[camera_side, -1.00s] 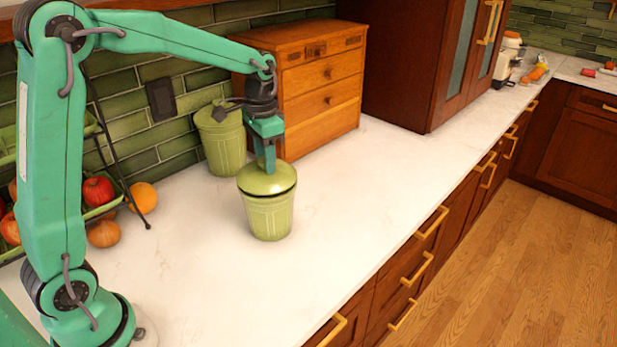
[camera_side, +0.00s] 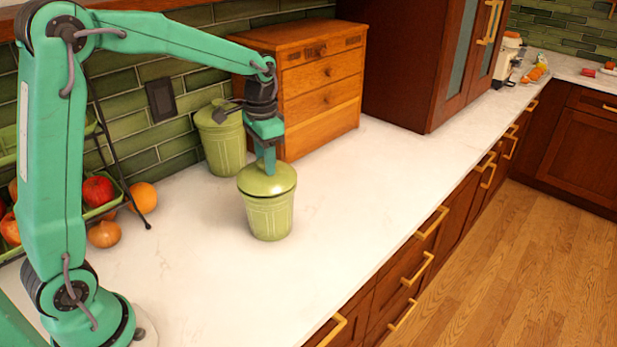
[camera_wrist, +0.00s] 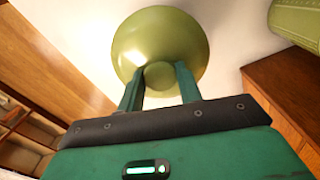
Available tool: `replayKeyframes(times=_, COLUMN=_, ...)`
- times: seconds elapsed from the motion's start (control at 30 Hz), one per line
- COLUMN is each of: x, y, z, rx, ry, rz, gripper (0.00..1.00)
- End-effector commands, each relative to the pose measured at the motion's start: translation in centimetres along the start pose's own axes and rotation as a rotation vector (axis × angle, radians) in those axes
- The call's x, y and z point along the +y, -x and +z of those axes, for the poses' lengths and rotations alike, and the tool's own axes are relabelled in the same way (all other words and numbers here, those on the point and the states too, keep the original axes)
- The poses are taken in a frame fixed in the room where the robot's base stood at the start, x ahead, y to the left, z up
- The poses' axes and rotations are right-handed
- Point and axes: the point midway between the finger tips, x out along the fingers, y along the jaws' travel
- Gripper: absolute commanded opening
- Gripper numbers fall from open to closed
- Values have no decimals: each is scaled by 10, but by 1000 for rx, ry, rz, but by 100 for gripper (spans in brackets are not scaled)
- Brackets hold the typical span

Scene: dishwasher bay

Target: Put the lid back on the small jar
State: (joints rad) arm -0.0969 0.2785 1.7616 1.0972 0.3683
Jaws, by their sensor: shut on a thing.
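The small green jar (camera_side: 268,218) stands upright on the white counter. Its shiny green lid (camera_side: 284,180) sits level on the jar's mouth, with no clear gap between them in the side view. My gripper (camera_side: 268,168) points down over the jar and is shut on the lid's knob. In the wrist view the round lid (camera_wrist: 190,45) fills the top middle, and my gripper's two fingers (camera_wrist: 158,78) pinch its knob from both sides. The lid hides the jar in that view.
A larger green jar (camera_side: 222,145) stands behind, near the tiled wall. A wooden drawer chest (camera_side: 322,95) is close behind right. A fruit rack with apples (camera_side: 98,190), an orange (camera_side: 143,197) and an onion (camera_side: 103,234) are at left. The counter in front is clear.

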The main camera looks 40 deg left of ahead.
Motion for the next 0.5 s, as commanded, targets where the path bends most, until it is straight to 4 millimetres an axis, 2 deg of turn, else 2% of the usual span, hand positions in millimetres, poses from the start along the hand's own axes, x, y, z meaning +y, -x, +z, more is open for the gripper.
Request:
replayKeyframes(times=0.2, x=0, y=0, z=0, rx=1, ry=0, rz=0, gripper=0)
replayKeyframes(times=0.23, x=0, y=0, z=0, rx=1, ry=0, rz=0, gripper=39)
replayKeyframes(times=0.3, x=0, y=0, z=0, rx=1, ry=0, rz=0, gripper=53)
replayKeyframes(times=0.37, x=0, y=0, z=0, rx=1, ry=0, rz=0, gripper=60)
replayKeyframes(times=0.5, x=0, y=0, z=0, rx=0, ry=0, rz=0, gripper=60)
